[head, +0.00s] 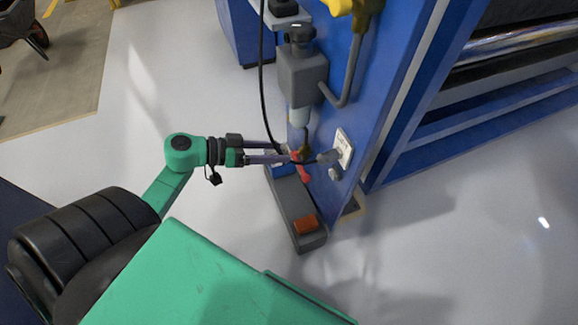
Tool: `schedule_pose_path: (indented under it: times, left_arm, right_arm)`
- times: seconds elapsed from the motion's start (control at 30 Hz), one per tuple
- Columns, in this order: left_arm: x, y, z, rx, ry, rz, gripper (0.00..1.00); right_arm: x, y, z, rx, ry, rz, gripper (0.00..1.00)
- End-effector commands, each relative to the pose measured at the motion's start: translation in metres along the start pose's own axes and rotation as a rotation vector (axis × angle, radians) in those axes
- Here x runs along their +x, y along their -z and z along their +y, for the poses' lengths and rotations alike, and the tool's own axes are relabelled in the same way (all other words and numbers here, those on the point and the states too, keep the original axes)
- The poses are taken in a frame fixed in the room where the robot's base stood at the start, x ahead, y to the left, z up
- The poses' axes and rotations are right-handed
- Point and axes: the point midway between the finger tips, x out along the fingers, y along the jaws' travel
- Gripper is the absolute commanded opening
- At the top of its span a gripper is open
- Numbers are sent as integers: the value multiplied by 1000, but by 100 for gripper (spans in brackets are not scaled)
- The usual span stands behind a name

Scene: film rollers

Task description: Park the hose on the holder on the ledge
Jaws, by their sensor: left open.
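A thin black hose (262,90) hangs down from the top of the picture and curves right toward a grey fitting (328,156) by a white plate on the blue machine. My left gripper (288,152) comes in from the left, its two long fingers apart. Its tips are at the hose's lower bend, next to a small red part (302,172); I cannot tell whether they touch. A dark grey ledge (297,205) runs along the machine's foot below the gripper. An orange-brown block (306,225) sits near its front end; I cannot tell if it is the holder. My right gripper is not in view.
The blue machine (375,100) stands at the right, with a grey box-shaped unit (302,72), a bent pipe (347,85) and a yellow part (345,7) on it. Pale floor left of the machine is clear. A dark cart (22,22) stands at the far left.

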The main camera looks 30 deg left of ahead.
Motion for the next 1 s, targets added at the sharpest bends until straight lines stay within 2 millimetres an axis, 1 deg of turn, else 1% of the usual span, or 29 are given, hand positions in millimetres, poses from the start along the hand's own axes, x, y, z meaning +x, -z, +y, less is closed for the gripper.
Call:
schedule_pose_path:
  times: [0.03, 0.1, 0.17, 0.23, 0.3, 0.4, 0.6, 0.7, 0.83, 1.0]
  left_arm:
    - [0, -3, 6, 2, -13, -34, 74]
    - [3, -2, 9, -6, -19, -51, 74]
    - [9, -2, 10, -9, -20, -50, 74]
    - [22, -2, 10, -9, -21, -47, 74]
    - [38, -3, 10, -9, -21, -45, 74]
    - [63, -4, 11, -9, -22, -44, 74]
    - [112, -6, 12, -11, -21, -43, 74]
    - [130, -8, 11, -12, -19, -43, 74]
    - [143, -8, 12, -11, -19, -46, 74]
    - [145, -8, 13, -10, -19, -46, 74]
  right_arm:
    - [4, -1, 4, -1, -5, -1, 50]
    - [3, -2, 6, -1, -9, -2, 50]
    - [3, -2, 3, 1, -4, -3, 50]
    - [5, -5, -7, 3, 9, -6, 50]
    - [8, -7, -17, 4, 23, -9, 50]
    - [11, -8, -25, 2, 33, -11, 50]
    - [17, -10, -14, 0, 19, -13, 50]
    - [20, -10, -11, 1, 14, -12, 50]
    - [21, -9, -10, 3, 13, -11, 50]
    - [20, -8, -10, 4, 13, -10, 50]
